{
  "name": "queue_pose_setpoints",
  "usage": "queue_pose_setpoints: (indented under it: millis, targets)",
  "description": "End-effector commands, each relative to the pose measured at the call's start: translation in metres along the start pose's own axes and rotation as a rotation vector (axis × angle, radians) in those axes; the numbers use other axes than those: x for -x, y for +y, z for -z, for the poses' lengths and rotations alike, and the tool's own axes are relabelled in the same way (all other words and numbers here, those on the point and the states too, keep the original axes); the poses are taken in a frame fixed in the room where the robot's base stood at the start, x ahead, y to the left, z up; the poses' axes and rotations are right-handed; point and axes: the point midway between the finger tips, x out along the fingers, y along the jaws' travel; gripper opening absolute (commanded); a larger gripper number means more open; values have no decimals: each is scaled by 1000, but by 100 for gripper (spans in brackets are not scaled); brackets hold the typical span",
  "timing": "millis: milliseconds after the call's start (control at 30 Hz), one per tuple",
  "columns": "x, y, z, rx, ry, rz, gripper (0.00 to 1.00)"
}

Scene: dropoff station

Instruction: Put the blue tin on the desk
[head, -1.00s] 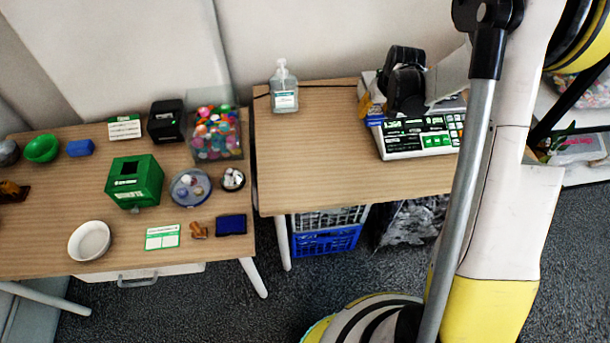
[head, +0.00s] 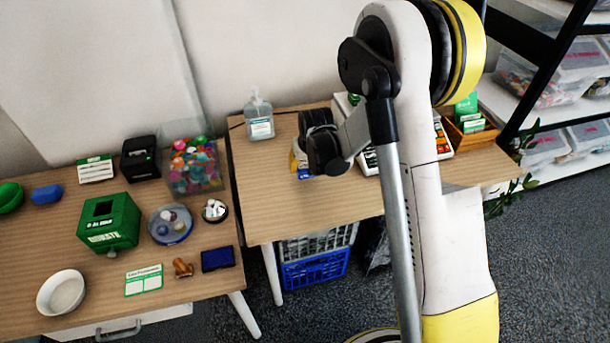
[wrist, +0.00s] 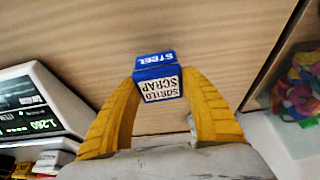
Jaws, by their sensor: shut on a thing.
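The blue tin (wrist: 158,83) is a small blue block shape with a white label reading "SORTED SCRAP" and "STEEL" in the wrist view. My gripper (wrist: 157,98) is shut on it, one yellow finger on each side. In the head view the gripper (head: 299,160) and a bit of the blue tin (head: 305,174) show over the right wooden desk (head: 275,195), partly hidden by my wrist. The wood lies behind the tin in the wrist view. I cannot tell whether the tin touches it.
A sanitiser bottle (head: 259,118) stands at the desk's back left. A white device with keys (head: 438,135) is right of the gripper, partly behind my arm. The left table (head: 105,277) holds a green box (head: 109,222) and a clear bin (head: 192,167). The desk's front left is clear.

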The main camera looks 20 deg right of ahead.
Motion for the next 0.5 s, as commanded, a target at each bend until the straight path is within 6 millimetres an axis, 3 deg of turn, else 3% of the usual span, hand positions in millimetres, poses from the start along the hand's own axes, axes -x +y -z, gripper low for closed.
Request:
queue_pose_setpoints:
  millis: [200,500]
  targets:
    - [-33,0,-13,0,0,0,14]
    - [-34,0,-14,0,0,0,14]
